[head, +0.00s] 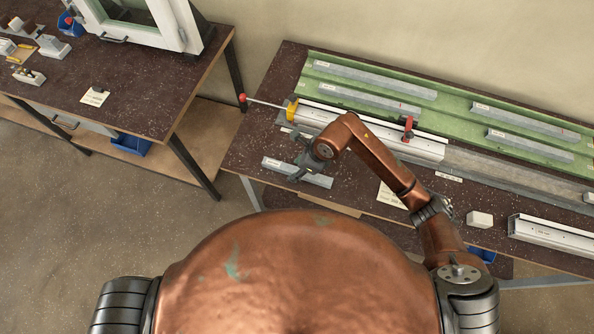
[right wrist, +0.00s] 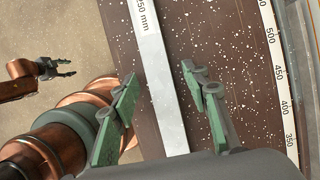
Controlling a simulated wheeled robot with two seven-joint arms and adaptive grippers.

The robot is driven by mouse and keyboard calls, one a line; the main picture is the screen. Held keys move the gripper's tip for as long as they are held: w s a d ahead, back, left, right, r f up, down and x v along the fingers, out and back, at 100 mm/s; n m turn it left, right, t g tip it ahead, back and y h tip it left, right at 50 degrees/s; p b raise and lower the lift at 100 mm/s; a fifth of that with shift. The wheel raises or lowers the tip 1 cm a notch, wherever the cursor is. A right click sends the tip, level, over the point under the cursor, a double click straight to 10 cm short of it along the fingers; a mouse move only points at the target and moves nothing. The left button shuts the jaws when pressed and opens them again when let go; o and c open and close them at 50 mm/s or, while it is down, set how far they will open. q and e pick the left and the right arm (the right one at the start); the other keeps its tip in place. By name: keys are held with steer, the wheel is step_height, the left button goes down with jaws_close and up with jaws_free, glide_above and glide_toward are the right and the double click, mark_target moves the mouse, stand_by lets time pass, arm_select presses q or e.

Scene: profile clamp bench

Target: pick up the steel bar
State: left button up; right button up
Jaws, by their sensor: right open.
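A grey steel bar (head: 320,180) with a white label lies on the dark speckled bench near its front edge. My right gripper (head: 300,165) is over the bar and hides part of its middle. In the right wrist view the bar (right wrist: 165,95) runs lengthwise between the two spread green-padded fingers (right wrist: 159,76), with a gap on each side. Its label there ends in "50 mm". My left gripper (right wrist: 58,67) shows small at the left of the right wrist view, its dark fingers apart and empty, away from the bar.
Behind the bar are a white profile (head: 420,147) with a red clamp (head: 408,128) and a yellow fitting (head: 292,110) with a red-knobbed rod. Several similar bars lie in a green tray (head: 455,108). A white block (head: 480,219) sits at the right. A second bench (head: 130,100) stands left.

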steer(key=shift+c, duration=0.7)
jaws_close()
